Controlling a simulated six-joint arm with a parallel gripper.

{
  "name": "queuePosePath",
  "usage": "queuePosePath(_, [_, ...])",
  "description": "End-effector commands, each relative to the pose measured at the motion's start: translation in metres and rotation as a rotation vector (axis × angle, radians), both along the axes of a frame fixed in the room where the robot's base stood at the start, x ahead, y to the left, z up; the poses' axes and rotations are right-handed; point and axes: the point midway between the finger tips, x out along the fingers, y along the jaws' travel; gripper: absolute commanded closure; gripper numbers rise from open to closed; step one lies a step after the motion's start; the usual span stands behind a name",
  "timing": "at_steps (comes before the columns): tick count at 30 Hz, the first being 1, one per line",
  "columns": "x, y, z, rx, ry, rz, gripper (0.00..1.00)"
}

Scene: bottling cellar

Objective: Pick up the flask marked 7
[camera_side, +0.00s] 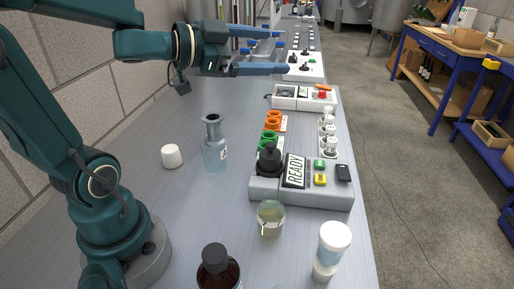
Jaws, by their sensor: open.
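A clear, bluish glass flask (214,156) stands upright on the grey bench, left of the control box. Its neck and rim look grey. A small pale label with a dark mark is on its right side, too small to read for certain. My gripper (284,57) is at the top middle, with its two blue fingers apart and pointing right. It is empty, well away from the flask and farther back over the bench.
A white cap-like piece (171,156) is left of the flask. A grey control box (300,196) with a READY sign is to its right. A glass jar (270,219), a brown bottle (218,268) and a white-capped container (331,250) stand in front. Bare bench lies behind the flask.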

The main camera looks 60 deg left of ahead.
Motion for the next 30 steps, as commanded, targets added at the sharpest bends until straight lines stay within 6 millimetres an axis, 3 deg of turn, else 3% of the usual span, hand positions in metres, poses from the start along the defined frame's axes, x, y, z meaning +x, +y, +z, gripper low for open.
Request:
queuePosePath(6, [-0.036, -0.039, -0.041, -0.099, 0.170, -0.323, 0.01])
queuePosePath(17, [-0.113, -0.075, -0.071, -0.325, 0.451, -0.656, 0.01])
queuePosePath(30, [-0.111, -0.076, -0.153, -0.327, 0.443, -0.648, 0.01])
